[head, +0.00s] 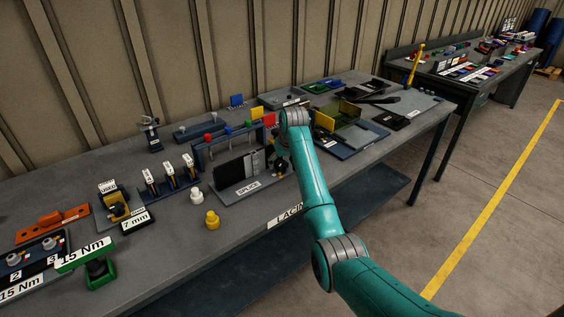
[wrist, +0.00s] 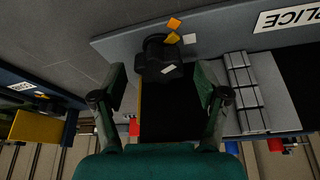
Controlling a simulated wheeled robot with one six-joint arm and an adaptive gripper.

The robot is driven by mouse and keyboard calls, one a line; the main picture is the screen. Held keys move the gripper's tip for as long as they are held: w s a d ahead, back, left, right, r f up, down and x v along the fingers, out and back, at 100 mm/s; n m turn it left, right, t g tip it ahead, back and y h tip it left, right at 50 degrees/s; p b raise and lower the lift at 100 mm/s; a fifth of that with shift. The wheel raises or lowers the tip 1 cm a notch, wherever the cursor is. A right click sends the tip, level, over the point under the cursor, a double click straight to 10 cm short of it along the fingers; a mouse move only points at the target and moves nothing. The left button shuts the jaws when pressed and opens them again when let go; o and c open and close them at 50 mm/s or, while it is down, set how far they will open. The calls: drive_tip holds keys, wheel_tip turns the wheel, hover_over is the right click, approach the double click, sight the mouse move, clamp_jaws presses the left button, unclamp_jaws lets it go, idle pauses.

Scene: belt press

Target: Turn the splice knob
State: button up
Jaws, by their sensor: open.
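The splice knob (wrist: 160,57) is dark and rounded, with a white mark on its front edge. It stands on a grey plate (wrist: 120,45) in the wrist view, with small orange and white marks beside it. My gripper (wrist: 160,82) is open, its two fingers on either side of the knob near its front. I see gaps between fingers and knob and no clear contact.
A ribbed silver block (wrist: 243,85) and dark belt sit right of the knob in the wrist view. A rack with coloured knobs (head: 228,131) stands behind the station. A yellow-sided green tray (head: 345,125) is to the right.

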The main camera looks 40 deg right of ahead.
drive_tip(key=c, duration=1.2)
drive_tip(key=shift+o, duration=0.2)
drive_tip(key=shift+m, duration=0.4)
drive_tip(key=shift+w+a+m+g+h, duration=0.15)
drive_tip(key=shift+m+h, duration=0.35)
drive_tip(key=shift+m, duration=0.75)
drive_tip(key=shift+s+d+m+g+h, duration=0.1)
drive_tip(key=shift+m+g+h, duration=0.3)
drive_tip(key=shift+m, duration=0.85)
drive_tip(key=o, duration=1.2)
drive_tip(key=shift+c, duration=0.2)
